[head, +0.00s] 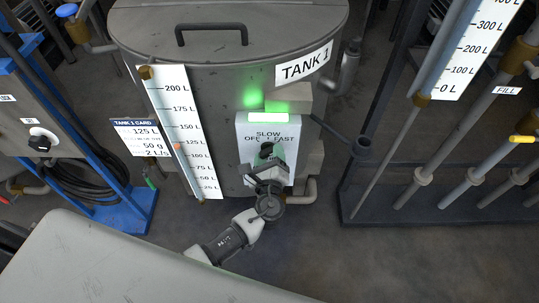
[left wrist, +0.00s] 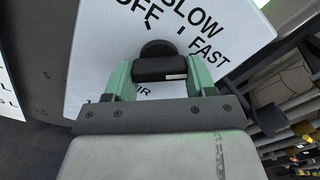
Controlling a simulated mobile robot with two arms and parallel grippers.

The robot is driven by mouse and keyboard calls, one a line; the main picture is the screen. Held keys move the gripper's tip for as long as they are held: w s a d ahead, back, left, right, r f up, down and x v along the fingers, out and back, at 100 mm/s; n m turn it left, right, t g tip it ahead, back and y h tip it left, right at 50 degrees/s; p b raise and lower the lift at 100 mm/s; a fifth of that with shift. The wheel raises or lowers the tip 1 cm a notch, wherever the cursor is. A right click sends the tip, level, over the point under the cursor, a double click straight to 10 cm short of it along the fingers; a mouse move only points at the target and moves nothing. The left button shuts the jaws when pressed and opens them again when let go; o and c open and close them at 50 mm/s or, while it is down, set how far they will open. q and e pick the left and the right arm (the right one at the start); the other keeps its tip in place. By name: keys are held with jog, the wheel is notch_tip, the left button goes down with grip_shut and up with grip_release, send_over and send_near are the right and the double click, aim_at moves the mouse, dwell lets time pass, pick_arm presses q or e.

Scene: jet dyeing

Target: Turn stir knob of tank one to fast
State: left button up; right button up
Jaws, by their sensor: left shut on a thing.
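The stir knob (left wrist: 160,65) is a dark round knob with a bar grip on a white panel (left wrist: 100,40) marked OFF, SLOW and FAST. My left gripper (left wrist: 160,78) has its green fingers on both sides of the knob's bar and is shut on it. In the left wrist view the panel is tilted, and I cannot tell which mark the knob points to. In the head view my left gripper (head: 266,160) is in front of the panel (head: 285,131) and hides most of the knob. Tank one (head: 225,85) is a grey drum labelled TANK 1. My right gripper is not in view.
A lit green lamp (head: 268,118) is above the panel's lettering. A level scale (head: 182,130) and a TANK 1 CARD (head: 137,137) are to its left. A blue-framed cabinet (head: 35,150) stands further left. A rack of pipes (head: 470,180) stands at the right.

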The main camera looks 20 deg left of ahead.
pick_arm(q)
jog(key=o, duration=0.9)
jog(key=shift+s, duration=0.1)
jog(key=v, duration=1)
jog(key=shift+s+d, duration=0.1)
jog(key=shift+s, duration=0.25)
jog(key=shift+f, duration=0.1)
